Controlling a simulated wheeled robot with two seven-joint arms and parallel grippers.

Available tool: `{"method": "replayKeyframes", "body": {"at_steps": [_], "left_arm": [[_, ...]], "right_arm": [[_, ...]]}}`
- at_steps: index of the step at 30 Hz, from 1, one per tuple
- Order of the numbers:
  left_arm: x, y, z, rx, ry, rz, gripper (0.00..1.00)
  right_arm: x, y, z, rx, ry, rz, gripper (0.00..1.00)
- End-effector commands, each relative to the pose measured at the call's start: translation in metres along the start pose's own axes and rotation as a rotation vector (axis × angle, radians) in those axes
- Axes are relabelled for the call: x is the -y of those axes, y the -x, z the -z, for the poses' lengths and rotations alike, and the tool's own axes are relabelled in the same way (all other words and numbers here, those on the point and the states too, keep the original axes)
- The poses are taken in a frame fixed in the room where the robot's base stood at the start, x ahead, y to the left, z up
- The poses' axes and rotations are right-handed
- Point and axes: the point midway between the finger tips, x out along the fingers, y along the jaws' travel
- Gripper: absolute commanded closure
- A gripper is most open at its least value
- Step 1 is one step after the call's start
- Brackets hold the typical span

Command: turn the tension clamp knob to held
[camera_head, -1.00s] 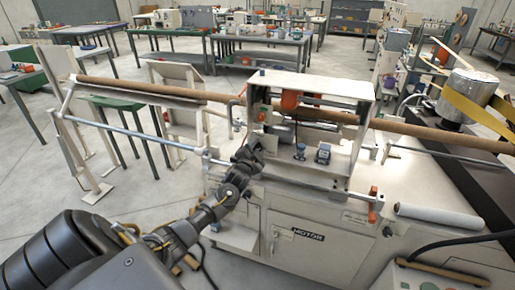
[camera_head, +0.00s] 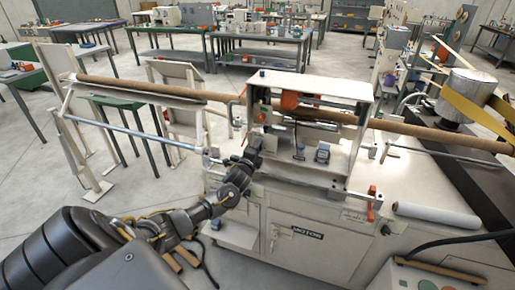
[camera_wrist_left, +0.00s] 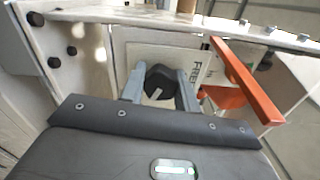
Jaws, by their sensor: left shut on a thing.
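The tension clamp knob (camera_wrist_left: 160,78) is a round black knob with a pale pointer mark, on a light panel in the left wrist view. A plate (camera_wrist_left: 185,60) behind it carries the word FREE to the right of the knob; any HELD marking is hidden or not legible. My left gripper (camera_wrist_left: 159,88) has its two grey fingers on either side of the knob and is shut on it. In the head view my left gripper (camera_head: 255,138) is at the left front of the winder's open housing, and covers the knob there. My right gripper is not in view.
An orange lever (camera_wrist_left: 245,80) sticks out just right of the knob in the left wrist view. The winder housing (camera_head: 345,88) frames the work area, with a long brown tube (camera_head: 435,132) running through it. Small blue-topped parts (camera_head: 322,153) stand on the ledge to the right.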

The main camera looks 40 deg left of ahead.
Motion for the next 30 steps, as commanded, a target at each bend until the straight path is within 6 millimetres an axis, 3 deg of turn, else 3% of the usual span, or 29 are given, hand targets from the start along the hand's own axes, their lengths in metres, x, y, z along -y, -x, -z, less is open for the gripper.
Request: {"method": "replayKeyframes", "body": {"at_steps": [23,24,28,30], "left_arm": [[-0.0002,0.0001,0.0003,-0.001,-0.102,0.0,0.92],[-0.0003,0.0001,0.0003,-0.001,-0.102,0.0,0.66],[-0.0002,0.0001,0.0001,0.0,-0.102,0.0,0.49],[-0.0003,0.0001,0.0001,0.0,-0.101,0.0,0.47]], "right_arm": [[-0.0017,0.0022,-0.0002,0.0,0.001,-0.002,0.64],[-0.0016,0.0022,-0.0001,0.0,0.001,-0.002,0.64],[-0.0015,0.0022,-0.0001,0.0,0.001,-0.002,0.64],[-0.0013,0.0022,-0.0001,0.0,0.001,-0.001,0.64]]}}
